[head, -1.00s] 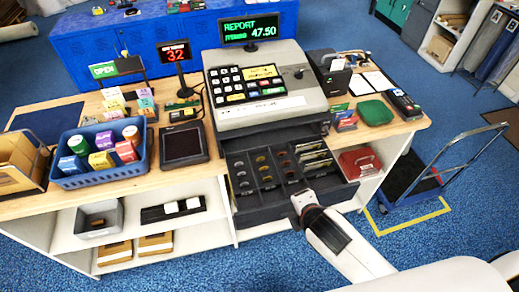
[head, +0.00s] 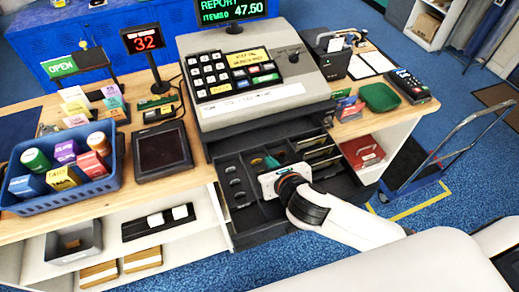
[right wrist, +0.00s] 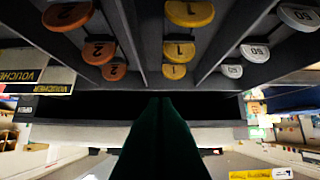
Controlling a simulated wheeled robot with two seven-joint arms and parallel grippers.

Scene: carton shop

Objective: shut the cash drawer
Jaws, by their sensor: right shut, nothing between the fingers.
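The cash drawer (head: 258,229) is dark grey and stands open below the cash register (head: 258,106). Its compartments hold coins and notes. My right gripper (head: 268,161) reaches over the drawer from the front right, its fingers shut and empty, pointing toward the register. Its white hand hides part of the middle compartments and front. In the right wrist view, the dark green shut fingers (right wrist: 160,112) show below the coin compartments, which hold orange, yellow and silver coins. Whether the fingers touch the drawer I cannot tell. My left gripper is not in view.
A blue basket (head: 65,200) of small cartons and a black pad (head: 163,149) are left of the register. A card terminal (head: 409,86) and green tray (head: 380,97) are on the right. A red box (head: 362,152) sits on the shelf beside the drawer. A hand cart (head: 425,165) stands at right.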

